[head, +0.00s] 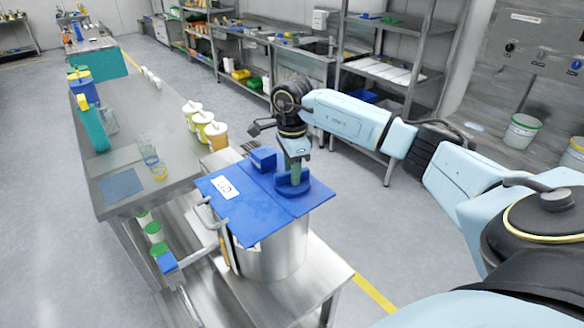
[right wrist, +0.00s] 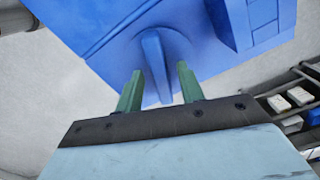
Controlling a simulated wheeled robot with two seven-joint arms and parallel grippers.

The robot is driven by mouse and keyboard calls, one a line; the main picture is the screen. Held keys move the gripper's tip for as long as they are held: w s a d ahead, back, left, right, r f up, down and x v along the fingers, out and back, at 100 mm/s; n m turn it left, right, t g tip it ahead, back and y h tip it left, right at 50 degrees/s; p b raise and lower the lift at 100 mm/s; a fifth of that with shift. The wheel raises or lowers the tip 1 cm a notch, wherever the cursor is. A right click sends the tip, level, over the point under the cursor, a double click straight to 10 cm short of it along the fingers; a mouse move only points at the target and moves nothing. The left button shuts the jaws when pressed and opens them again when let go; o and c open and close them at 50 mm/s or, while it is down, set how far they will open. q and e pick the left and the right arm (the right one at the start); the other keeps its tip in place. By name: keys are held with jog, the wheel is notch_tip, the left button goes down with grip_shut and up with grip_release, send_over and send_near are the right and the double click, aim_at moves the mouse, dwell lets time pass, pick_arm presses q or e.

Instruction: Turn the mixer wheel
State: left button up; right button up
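The mixer wheel (head: 292,187) is a blue round disc with a raised bar across it, on the right part of the blue lid (head: 248,217) of a steel vessel (head: 272,262). My right gripper (head: 295,174) points down over the wheel. In the right wrist view, the wheel (right wrist: 178,48) faces the camera. The green fingers of my right gripper (right wrist: 159,68) are apart, one on each side of the raised bar, with gaps showing on both sides. I cannot tell how deep the fingers reach along the bar. My left gripper is not in view.
A blue block (head: 263,158) stands on the lid beside the wheel. A metal handle (head: 212,222) is at the vessel's left. Open floor lies right of the vessel.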

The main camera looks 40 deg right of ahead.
jog(key=shift+f, duration=0.1)
jog(key=shift+c, duration=0.5)
grip_shut()
jog(key=shift+n, duration=0.3)
